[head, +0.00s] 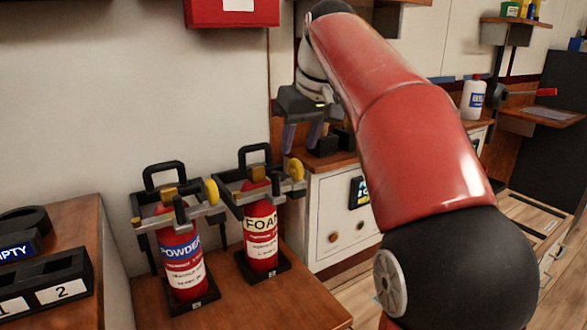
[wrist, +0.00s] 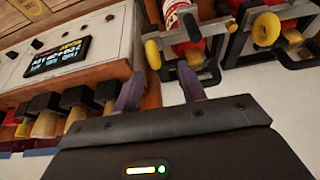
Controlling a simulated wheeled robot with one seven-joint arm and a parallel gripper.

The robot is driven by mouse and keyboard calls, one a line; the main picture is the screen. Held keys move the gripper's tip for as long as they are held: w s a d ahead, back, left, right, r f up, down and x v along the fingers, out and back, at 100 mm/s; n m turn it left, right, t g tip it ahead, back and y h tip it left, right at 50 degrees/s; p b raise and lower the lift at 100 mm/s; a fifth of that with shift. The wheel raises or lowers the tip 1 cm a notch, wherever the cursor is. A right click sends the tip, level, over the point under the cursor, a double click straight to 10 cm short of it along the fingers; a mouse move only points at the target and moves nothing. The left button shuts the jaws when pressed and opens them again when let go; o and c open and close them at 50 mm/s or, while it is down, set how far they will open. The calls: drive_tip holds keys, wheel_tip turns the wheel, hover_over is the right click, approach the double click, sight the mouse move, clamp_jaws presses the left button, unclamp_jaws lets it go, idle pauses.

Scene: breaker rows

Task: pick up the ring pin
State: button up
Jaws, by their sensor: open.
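My gripper (head: 302,138) is open and empty, raised above and right of the FOAM extinguisher; its two purple fingers also show in the wrist view (wrist: 161,88). The red FOAM extinguisher (head: 262,236) and the red POWDER extinguisher (head: 184,265) stand upright in grey brackets. Each has a round yellow piece at its top, one on FOAM (head: 296,170) and one on POWDER (head: 211,191). In the wrist view, a yellow ring-like piece (wrist: 152,54) lies beyond the fingers, apart from them. I cannot tell for certain which piece is the ring pin.
A white cabinet (head: 325,213) with a small display (wrist: 56,59) stands right of the extinguishers. Several black-capped pieces (wrist: 46,107) are close beside my fingers. A black numbered holder (head: 45,281) is at the left. The wooden top (head: 262,297) before the extinguishers is clear.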

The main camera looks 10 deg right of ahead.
sight(296, 160)
drive_tip(key=x, duration=0.2)
drive_tip(key=b+x, duration=0.1)
drive_tip(key=x, duration=0.2)
drive_tip(key=w+d+x, duration=0.1)
drive_tip(key=x, duration=0.1)
drive_tip(key=shift+w+a+f+b, duration=0.1)
drive_tip(key=shift+f+b, duration=0.05)
drive_tip(key=shift+b, duration=0.25)
clamp_jaws()
